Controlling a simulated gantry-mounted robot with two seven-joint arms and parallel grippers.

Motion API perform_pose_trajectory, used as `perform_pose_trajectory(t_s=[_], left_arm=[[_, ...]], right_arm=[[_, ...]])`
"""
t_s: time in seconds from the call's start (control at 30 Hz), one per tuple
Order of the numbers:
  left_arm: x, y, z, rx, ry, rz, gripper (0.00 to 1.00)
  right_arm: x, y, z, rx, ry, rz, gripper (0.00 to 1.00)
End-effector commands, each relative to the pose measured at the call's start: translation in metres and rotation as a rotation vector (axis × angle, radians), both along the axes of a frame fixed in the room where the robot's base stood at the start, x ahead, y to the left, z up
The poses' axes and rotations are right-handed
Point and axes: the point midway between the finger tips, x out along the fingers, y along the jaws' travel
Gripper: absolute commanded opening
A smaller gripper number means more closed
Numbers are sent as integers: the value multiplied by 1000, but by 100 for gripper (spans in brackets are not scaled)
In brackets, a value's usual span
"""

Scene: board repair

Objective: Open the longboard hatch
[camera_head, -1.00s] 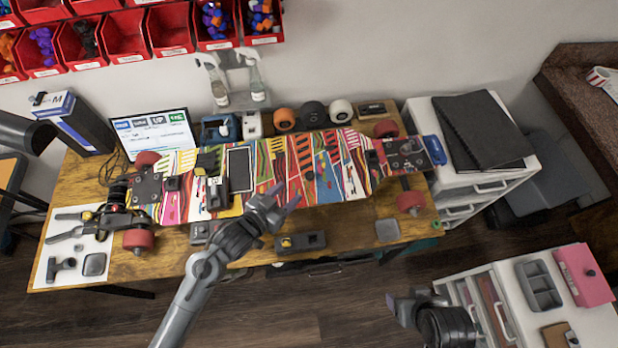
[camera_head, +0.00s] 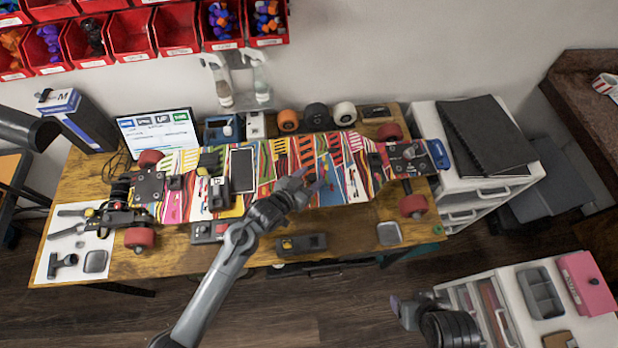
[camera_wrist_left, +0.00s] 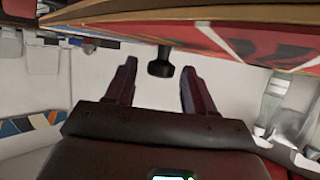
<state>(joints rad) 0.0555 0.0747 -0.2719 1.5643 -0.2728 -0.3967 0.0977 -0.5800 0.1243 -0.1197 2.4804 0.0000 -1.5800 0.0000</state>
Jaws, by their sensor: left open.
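The longboard (camera_head: 354,185) lies across the workbench, its deck covered in bright multicoloured stripes. My left gripper (camera_head: 311,178) is over the right half of the deck, open, with its fingertips near a blue patch. In the left wrist view, a small black knob (camera_wrist_left: 160,69) sticks out from the board's surface (camera_wrist_left: 215,38). It lies between the two open fingers, nearer their tips, with a gap on both sides. In the head view the gripper hides the knob. The hatch's outline cannot be made out. My right gripper (camera_head: 410,308) is at the lower right, away from the bench; its opening is unclear.
The wooden workbench (camera_head: 180,262) holds a screen (camera_head: 160,133), loose wheels (camera_head: 316,116) behind the board and small devices (camera_head: 301,244) in front. Red bins (camera_head: 131,38) hang above. A white drawer unit (camera_head: 425,120) stands at right. Space above the deck is open.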

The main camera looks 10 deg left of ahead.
Motion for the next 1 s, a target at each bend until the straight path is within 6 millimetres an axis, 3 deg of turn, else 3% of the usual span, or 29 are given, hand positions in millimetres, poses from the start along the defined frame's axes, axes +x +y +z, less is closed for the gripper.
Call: perform_pose_trajectory(t_s=[0.1,0.4,0.47,0.77,1.0], left_arm=[[0,0,0,0,0,0,52],[0,0,0,0,0,0,6],[0,0,0,0,0,0,0],[0,0,2,-1,7,0,0],[4,1,18,-20,73,0,0]], right_arm=[[0,1,0,4,1,-2,70],[0,2,0,8,0,-6,70],[0,2,0,8,0,-6,70],[0,2,3,7,1,-4,70],[0,0,30,0,2,0,70]])
